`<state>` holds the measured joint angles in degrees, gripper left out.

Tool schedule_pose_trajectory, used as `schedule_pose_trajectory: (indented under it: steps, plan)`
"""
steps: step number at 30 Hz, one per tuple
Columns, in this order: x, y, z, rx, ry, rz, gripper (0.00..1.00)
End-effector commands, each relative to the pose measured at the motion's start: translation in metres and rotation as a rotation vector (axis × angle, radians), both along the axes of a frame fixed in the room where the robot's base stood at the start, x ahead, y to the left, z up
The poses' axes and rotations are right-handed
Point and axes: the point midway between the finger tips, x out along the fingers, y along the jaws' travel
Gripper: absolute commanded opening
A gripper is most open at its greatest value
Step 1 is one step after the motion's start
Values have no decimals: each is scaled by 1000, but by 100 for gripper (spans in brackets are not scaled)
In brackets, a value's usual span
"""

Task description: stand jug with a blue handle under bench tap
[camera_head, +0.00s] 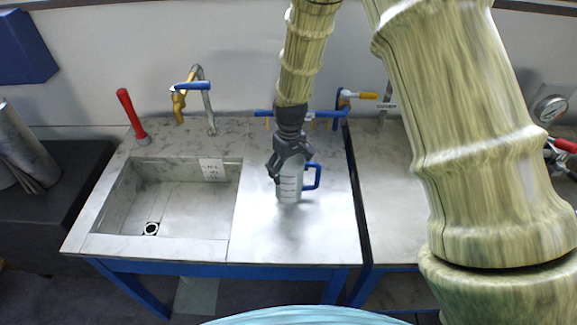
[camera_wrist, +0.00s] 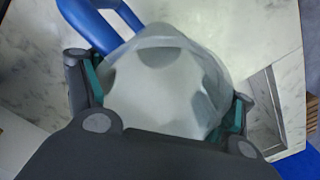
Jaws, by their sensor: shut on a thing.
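The jug (camera_head: 289,186) is clear with dark marks on its side and a blue handle (camera_head: 313,177) on its right. It is upright at the bench top right of the sink; I cannot tell whether its base touches. My gripper (camera_head: 289,170) is shut on its upper part from above. In the wrist view the jug (camera_wrist: 165,75) fills the space between the fingers, with its blue handle (camera_wrist: 100,22) at upper left. The bench tap (camera_head: 203,95), with a grey curved spout and blue lever, stands behind the sink. The sink (camera_head: 185,185) is empty under it.
A red-handled lever (camera_head: 129,110) stands at the sink's back left corner. A blue bar with yellow-handled fittings (camera_head: 358,95) is behind the jug. A label (camera_head: 212,169) is on the sink's back wall. Bare bench top (camera_head: 290,235) lies in front of the jug.

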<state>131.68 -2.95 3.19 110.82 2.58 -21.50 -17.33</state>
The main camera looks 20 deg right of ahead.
Motion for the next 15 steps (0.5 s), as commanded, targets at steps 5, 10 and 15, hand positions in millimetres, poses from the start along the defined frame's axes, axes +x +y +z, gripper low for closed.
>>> schedule_pose_trajectory:
  steps: [5,10,15]
  plan:
    - [0,0,0,0,-1,0,36]
    - [0,0,-3,0,0,1,84]
    - [0,0,-2,0,0,1,100]
